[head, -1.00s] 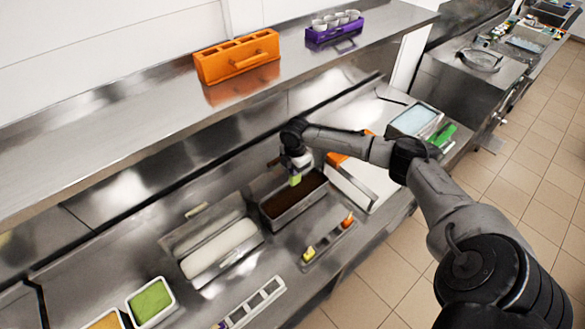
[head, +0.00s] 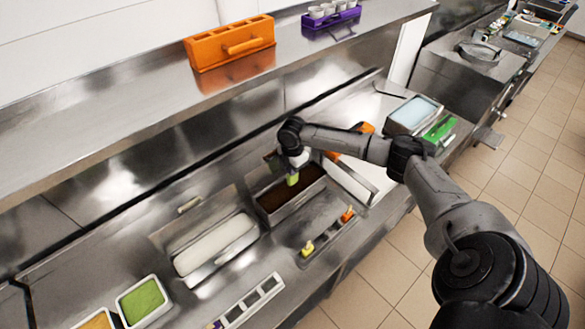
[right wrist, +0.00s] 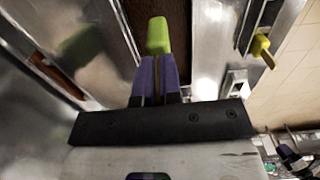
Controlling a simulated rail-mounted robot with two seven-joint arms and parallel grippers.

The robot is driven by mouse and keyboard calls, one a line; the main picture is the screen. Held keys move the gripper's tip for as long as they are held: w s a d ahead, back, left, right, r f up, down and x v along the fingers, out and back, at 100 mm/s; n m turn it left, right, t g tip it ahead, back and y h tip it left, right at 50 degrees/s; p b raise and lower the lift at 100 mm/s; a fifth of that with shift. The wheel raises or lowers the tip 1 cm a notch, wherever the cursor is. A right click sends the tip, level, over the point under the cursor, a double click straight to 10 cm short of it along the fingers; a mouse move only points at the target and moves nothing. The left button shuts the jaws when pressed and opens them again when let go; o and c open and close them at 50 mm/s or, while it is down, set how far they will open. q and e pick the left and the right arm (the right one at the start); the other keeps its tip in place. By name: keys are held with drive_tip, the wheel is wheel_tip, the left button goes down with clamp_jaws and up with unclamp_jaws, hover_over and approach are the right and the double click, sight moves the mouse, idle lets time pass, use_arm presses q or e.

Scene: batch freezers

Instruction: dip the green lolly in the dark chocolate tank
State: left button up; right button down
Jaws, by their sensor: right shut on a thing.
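My right gripper (head: 294,167) is shut on the green lolly (head: 292,179), which points downward from the jaws. In the head view the lolly overlaps the back part of the dark chocolate tank (head: 299,209), a steel-rimmed basin of dark brown. In the right wrist view the green lolly (right wrist: 158,36) extends beyond the purple fingers (right wrist: 157,75) with dark brown behind it. I see no chocolate on its visible green part. Whether its tip touches the chocolate I cannot tell. My left gripper is not in view.
A tank of white coating (head: 215,246) sits left of the dark one. In front is a narrow tray (head: 328,240) with a yellow and an orange lolly. A white slotted rack (head: 250,303) lies nearer. An orange rack (head: 229,45) stands on the shelf above.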

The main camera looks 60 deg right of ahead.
sight(292, 182)
idle(0.3)
drive_tip(key=shift+f+p, duration=0.15)
drive_tip(key=shift+p, duration=0.15)
drive_tip(key=shift+f, duration=0.2)
idle(0.6)
drive_tip(key=shift+f+b, duration=0.6)
drive_tip(key=shift+f, duration=0.55)
drive_tip(key=shift+f+b, duration=0.7)
drive_tip(key=shift+f, duration=0.7)
drive_tip(key=shift+f+b, duration=0.55)
drive_tip(key=shift+f, duration=0.6)
drive_tip(key=shift+p, duration=0.3)
